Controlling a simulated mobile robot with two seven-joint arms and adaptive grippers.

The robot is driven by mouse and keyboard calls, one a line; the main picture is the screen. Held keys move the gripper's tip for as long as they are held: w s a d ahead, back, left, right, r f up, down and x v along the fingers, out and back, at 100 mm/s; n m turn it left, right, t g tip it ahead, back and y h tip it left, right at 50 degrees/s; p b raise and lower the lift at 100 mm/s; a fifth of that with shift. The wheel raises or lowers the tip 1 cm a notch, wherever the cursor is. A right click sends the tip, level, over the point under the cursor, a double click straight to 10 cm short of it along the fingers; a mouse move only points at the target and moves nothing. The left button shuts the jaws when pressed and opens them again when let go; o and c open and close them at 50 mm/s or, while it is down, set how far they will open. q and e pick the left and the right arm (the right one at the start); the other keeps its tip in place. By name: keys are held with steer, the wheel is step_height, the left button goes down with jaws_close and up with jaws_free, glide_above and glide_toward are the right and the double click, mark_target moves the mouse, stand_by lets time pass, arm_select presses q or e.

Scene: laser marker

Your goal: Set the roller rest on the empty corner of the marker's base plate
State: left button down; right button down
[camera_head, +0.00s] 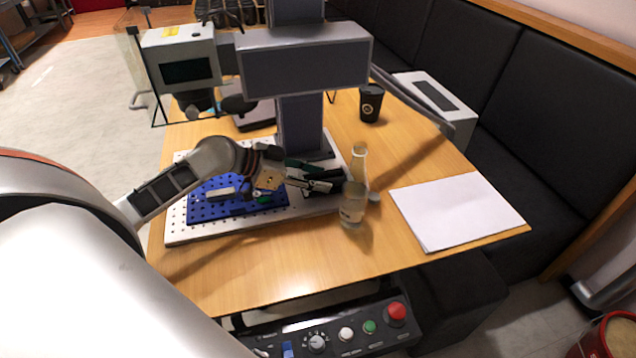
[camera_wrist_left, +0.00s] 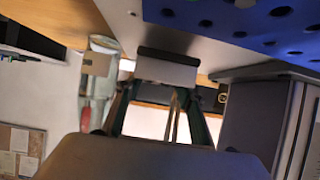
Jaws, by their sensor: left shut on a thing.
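My left gripper (camera_head: 322,178) reaches in from the left over the front right part of the marker's white base plate (camera_head: 205,232). It is shut on a small grey piece with a dark end (camera_head: 318,186), which appears to be the roller rest. In the left wrist view, the rest shows as a pale block with a dark bar (camera_wrist_left: 167,68) between the tips of my left gripper (camera_wrist_left: 163,100). The gripper partly hides the rest and the plate under it, so I cannot tell whether the rest touches the plate. My right gripper is out of view.
A blue perforated plate (camera_head: 207,212) lies on the base plate, left of the gripper. The marker's column (camera_head: 300,125) rises behind. A bottle (camera_head: 359,160) and a glass jar (camera_head: 352,207) stand close to the right. White paper (camera_head: 455,210) and a black cup (camera_head: 371,103) are farther right.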

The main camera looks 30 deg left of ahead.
arm_select(q)
steer(key=shift+f, duration=0.8)
steer(key=shift+r, duration=0.2)
steer(key=c, duration=1.3)
jaws_free()
steer(key=shift+f, duration=0.1)
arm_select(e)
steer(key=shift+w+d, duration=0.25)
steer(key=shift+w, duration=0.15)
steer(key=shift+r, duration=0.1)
arm_select(q)
steer(key=v, duration=0.6)
steer(key=shift+v, duration=0.8)
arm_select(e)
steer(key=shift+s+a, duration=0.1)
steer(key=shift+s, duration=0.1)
